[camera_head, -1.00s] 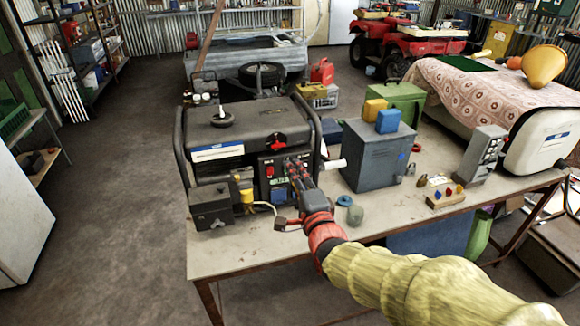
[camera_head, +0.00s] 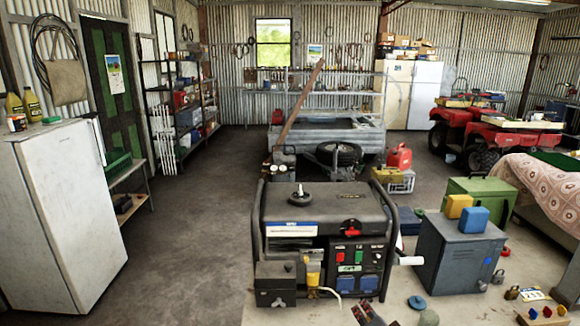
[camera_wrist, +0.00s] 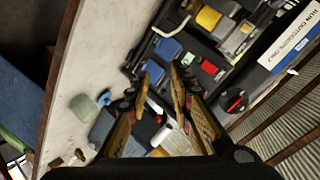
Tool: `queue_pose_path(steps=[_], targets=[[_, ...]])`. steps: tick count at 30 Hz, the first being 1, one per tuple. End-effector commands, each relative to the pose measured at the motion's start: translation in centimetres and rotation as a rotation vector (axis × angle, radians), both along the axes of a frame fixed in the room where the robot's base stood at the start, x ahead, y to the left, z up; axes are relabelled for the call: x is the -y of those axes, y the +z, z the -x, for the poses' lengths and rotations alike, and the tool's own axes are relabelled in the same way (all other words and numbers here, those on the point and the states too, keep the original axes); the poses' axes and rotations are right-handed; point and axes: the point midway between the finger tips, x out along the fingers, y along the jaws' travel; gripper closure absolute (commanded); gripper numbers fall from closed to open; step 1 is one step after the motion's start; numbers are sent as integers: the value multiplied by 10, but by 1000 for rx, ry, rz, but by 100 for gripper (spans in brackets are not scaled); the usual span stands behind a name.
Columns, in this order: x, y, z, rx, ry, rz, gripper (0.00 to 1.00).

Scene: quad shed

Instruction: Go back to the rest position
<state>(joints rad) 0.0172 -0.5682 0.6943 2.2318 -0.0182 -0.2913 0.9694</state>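My gripper (camera_head: 368,314) shows only at the bottom edge of the head view, in front of the generator's control panel (camera_head: 358,262). The rest of my arm is out of that view. In the wrist view my gripper's two fingers (camera_wrist: 160,76) stand apart with a gap between their tips, and I see nothing held between them. The black generator (camera_head: 320,207) stands on the workbench (camera_head: 390,303). Its panel, with red, green and blue parts, also shows in the wrist view (camera_wrist: 196,52), beyond the fingertips. No contact between fingers and panel is visible.
A grey metal box (camera_head: 455,265) carries yellow and blue blocks to the generator's right. A green box (camera_head: 482,192) stands behind it. A white fridge (camera_head: 65,215) is at left. Open floor (camera_head: 195,220) lies between the fridge and the workbench.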

Motion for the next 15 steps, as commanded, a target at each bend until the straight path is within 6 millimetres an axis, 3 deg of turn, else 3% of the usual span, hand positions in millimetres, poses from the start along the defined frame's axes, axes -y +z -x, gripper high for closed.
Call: queue_pose_path(steps=[3, 7, 15], targets=[[0, -17, 36, -182, 122, 188, 78], [0, -23, 86, -369, 294, 365, 78], [-4, 6, 196, -624, 654, 598, 78]])
